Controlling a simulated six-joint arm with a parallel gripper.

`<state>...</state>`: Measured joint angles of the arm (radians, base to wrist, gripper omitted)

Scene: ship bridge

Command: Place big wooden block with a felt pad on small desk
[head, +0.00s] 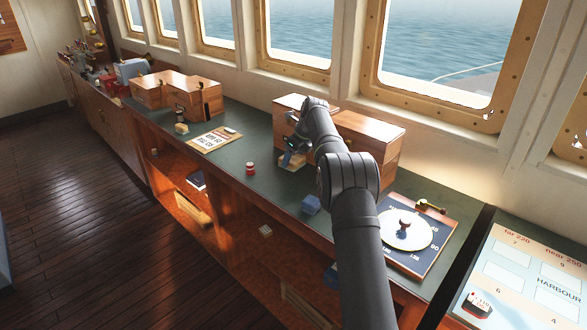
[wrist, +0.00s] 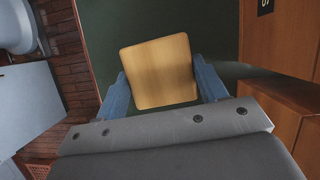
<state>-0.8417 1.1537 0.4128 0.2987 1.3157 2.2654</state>
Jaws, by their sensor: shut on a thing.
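My gripper (head: 292,156) is shut on a pale wooden block (wrist: 158,70). In the wrist view the block's square face fills the space between the blue fingers (wrist: 161,86). In the head view the block shows only in part, low at the fingertips, close over the green counter (head: 232,153); I cannot tell whether it touches it. No felt pad shows on the visible face. A wooden desk-like cabinet (head: 368,128) stands just behind and right of my gripper, partly hidden by my arm. I cannot tell which piece is the small desk.
A round dial (head: 402,231) lies to the right.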

